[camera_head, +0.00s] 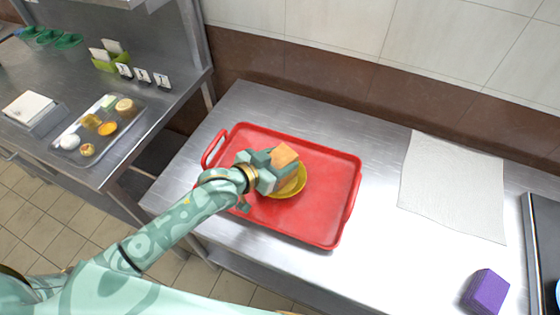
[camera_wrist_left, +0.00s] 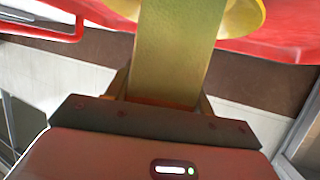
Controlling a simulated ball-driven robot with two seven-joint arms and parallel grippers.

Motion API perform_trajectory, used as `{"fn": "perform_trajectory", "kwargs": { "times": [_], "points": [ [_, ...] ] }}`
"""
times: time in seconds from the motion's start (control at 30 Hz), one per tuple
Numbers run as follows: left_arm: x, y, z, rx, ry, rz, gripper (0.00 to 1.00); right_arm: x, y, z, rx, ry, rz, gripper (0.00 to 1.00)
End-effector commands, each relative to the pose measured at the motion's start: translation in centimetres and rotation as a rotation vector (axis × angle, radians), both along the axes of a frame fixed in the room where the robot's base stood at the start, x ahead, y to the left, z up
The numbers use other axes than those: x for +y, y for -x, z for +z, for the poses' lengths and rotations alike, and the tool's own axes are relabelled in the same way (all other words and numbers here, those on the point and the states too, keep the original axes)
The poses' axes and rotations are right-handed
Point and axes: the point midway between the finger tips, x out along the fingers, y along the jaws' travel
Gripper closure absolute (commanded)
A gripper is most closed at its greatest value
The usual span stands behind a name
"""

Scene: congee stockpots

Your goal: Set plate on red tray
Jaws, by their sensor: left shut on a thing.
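A yellow plate (camera_head: 298,184) is over the middle of the red tray (camera_head: 318,228), partly hidden by my left gripper (camera_head: 282,170). My left gripper is shut on the plate; the fingertips are hard to make out. An orange-tan block-like part shows at the gripper's end, above the plate. In the left wrist view, the plate's yellow rim (camera_wrist_left: 245,14) is at the top, and a yellow-green band runs from it down to the gripper. The red tray (camera_wrist_left: 285,42) lies behind it. I cannot tell whether plate and tray touch. My right gripper is not in view.
The tray lies on a steel table (camera_head: 375,245). A white cloth (camera_head: 453,187) lies to the right, with a purple block (camera_head: 486,291) near the front. A side counter at left holds a metal food tray (camera_head: 98,130). The tray's right part is bare.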

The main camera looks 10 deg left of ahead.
Motion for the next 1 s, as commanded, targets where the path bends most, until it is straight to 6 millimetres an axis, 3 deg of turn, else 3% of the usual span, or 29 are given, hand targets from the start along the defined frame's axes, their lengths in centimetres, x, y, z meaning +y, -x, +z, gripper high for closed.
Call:
{"fn": "perform_trajectory", "kwargs": {
  "times": [0.33, 0.37, 0.4, 0.43, 0.77, 1.0],
  "points": [
    [-0.1, 0.0, -0.2, -0.003, 0.002, 0.0, 0.73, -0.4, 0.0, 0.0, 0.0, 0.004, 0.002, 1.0],
    [0.0, 0.0, -0.2, -0.002, 0.001, 0.0, 0.39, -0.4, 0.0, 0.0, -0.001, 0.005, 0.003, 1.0],
    [0.0, 0.0, -0.2, -0.002, 0.001, 0.0, 0.28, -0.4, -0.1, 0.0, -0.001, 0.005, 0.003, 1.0],
    [0.0, 0.0, -0.2, -0.002, 0.001, 0.0, 0.25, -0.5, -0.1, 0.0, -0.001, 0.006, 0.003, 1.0],
    [0.0, 0.1, 0.2, -0.002, 0.0, 0.0, 0.25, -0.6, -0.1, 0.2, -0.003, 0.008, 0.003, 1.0],
    [2.4, 3.8, 2.2, 0.0, -0.001, 0.0, 0.25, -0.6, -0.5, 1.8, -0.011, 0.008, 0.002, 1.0]
  ]
}}
